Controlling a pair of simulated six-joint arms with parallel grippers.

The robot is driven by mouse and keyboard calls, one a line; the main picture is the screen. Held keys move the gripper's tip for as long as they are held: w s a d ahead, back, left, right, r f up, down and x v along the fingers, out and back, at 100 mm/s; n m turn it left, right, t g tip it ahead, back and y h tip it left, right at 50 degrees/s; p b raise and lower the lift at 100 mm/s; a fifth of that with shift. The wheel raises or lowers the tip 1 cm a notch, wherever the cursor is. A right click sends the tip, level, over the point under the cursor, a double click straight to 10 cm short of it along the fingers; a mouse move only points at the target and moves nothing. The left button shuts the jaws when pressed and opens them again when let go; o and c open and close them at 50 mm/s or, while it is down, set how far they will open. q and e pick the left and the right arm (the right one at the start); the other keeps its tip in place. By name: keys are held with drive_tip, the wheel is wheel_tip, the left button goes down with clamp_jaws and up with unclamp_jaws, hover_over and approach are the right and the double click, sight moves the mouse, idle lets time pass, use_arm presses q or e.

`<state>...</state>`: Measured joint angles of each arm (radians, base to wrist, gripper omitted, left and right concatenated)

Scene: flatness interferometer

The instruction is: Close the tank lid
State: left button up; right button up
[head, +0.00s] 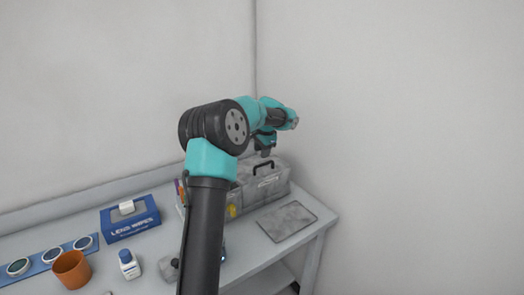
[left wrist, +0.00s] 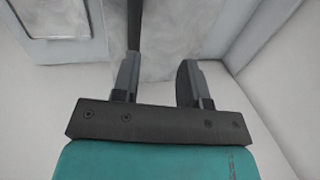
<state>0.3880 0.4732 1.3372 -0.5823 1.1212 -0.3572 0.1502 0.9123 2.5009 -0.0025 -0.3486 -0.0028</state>
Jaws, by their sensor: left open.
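A grey box with a label (head: 270,184), which looks like the tank, stands at the back right of the table, partly hidden by my left arm. A dark handle (head: 264,166) shows on its top; I cannot tell how its lid sits. My left gripper (head: 265,150) is above the box, close to the handle in the head view. In the left wrist view the jaws (left wrist: 157,66) are open over a mottled grey surface (left wrist: 175,38). A dark bar (left wrist: 134,25) runs up beside the left finger; contact is unclear. My right gripper is out of view.
A blue lens wipes box (head: 130,222), an orange cup (head: 71,269), a small white bottle (head: 129,265) and a blue strip with round optics (head: 52,256) stand to the left. Walls rise behind.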

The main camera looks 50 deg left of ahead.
use_arm(q)
clamp_jaws()
idle(0.3)
drive_tip(key=c, duration=0.7)
unclamp_jaws()
drive_tip(key=shift+c, duration=0.2)
drive_tip(key=o, duration=0.7)
drive_tip(key=shift+o, duration=0.2)
drive_tip(key=shift+r, duration=0.1)
drive_tip(key=v, duration=1.7)
drive_tip(key=shift+r, duration=0.15)
